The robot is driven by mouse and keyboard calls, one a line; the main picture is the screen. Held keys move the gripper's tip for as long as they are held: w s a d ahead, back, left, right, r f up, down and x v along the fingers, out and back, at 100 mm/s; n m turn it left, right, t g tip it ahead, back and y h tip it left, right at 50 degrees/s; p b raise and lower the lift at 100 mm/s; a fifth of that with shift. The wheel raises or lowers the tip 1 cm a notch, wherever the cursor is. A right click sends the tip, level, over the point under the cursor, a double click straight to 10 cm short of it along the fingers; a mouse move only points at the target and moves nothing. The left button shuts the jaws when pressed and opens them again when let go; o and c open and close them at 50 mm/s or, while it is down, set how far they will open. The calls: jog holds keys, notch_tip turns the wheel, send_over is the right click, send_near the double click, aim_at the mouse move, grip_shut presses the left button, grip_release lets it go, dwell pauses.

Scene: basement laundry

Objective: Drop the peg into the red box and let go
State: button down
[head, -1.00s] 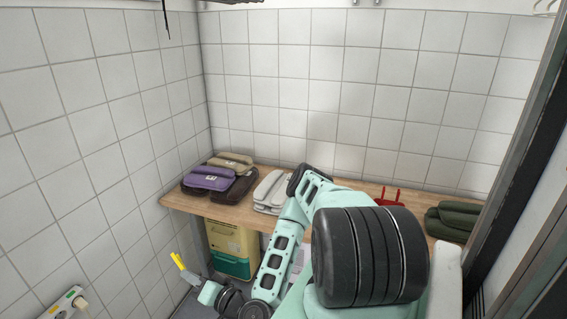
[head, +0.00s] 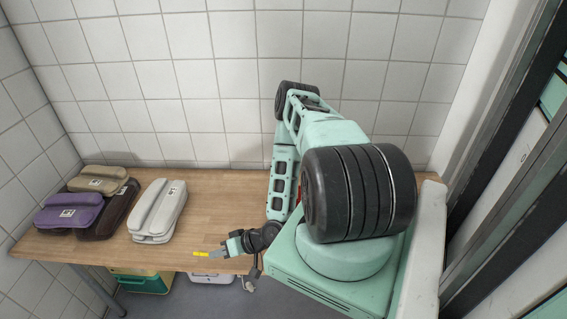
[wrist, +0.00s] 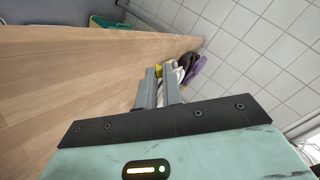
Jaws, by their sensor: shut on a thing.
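My gripper (head: 219,252) is near the front edge of the table, right of the pale case. Its grey jaws are shut on a yellow peg (head: 201,254), which sticks out to the left of the fingertips. In the wrist view a bit of the yellow peg (wrist: 158,70) shows beyond my gripper (wrist: 160,84). A small sliver of red (head: 299,190) shows behind my arm in the head view; it may be the red box, which is mostly hidden by the arm.
The wooden table (head: 225,190) holds a pale case (head: 160,208), a purple case (head: 68,212) and brown and tan cases (head: 103,180) at its left. A green and yellow box (head: 140,283) is below the table. The tabletop between the pale case and my arm is clear.

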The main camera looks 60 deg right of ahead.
jog(key=s+d+r+g+h+p, duration=0.3)
jog(key=d+r+g, duration=0.15)
jog(key=d, duration=0.35)
jog(key=s+d+r+g+h+p, duration=0.2)
jog(key=d+r+g+p, duration=0.1)
jog(key=d+r, duration=0.4)
jog(key=s+d+r+g+h+p, duration=0.3)
jog(key=d+r+g, duration=0.1)
jog(key=d, duration=0.5)
jog(key=a+b+x, duration=0.1)
jog(key=b+x, duration=0.3)
jog(key=x, duration=0.3)
jog(key=shift+w+a+f, duration=0.25)
jog(key=shift+w+f, duration=0.1)
jog(key=shift+w, duration=0.1)
jog(key=c, duration=1.5)
grip_release()
jog(key=shift+r, duration=0.1)
